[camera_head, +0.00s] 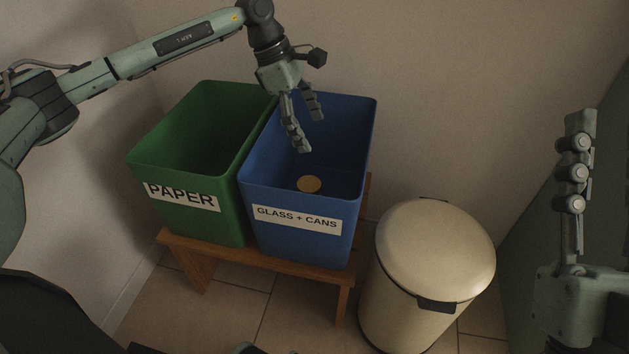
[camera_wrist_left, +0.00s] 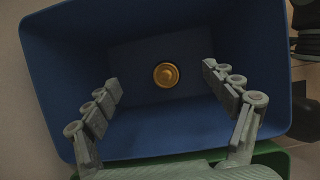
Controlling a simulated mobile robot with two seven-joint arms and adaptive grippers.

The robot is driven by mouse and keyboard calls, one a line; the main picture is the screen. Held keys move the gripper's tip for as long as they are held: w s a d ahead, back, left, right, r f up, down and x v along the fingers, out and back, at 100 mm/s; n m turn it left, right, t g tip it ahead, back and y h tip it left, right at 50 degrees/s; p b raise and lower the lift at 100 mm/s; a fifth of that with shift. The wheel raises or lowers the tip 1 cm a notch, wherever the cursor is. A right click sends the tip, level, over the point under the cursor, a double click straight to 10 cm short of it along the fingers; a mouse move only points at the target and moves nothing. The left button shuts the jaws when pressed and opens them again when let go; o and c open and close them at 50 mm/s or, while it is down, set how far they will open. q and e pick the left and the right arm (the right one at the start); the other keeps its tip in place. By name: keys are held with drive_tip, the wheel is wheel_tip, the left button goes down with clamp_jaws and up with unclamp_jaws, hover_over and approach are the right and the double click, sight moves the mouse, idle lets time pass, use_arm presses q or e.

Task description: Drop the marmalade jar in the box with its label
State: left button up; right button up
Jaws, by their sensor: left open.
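The marmalade jar shows as a round gold lid (camera_head: 309,184) inside the blue box labelled "GLASS + CANS" (camera_head: 297,219). In the left wrist view the jar (camera_wrist_left: 166,75) is at the bottom of the blue box (camera_wrist_left: 60,60), between my fingers in the picture but apart from them. Only its lid end shows; its sides are hidden. My left gripper (camera_head: 304,122) is open and empty above the blue box, pointing down. My right gripper (camera_head: 578,160) is at the right edge, pointing up; its finger gap cannot be made out.
A cream lidded bin (camera_head: 437,250) stands on the tiled floor to the right. A wall is close behind.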

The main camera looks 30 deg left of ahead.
use_arm(q)
drive_tip(key=v, duration=1.2)
drive_tip(key=shift+a, duration=0.1)
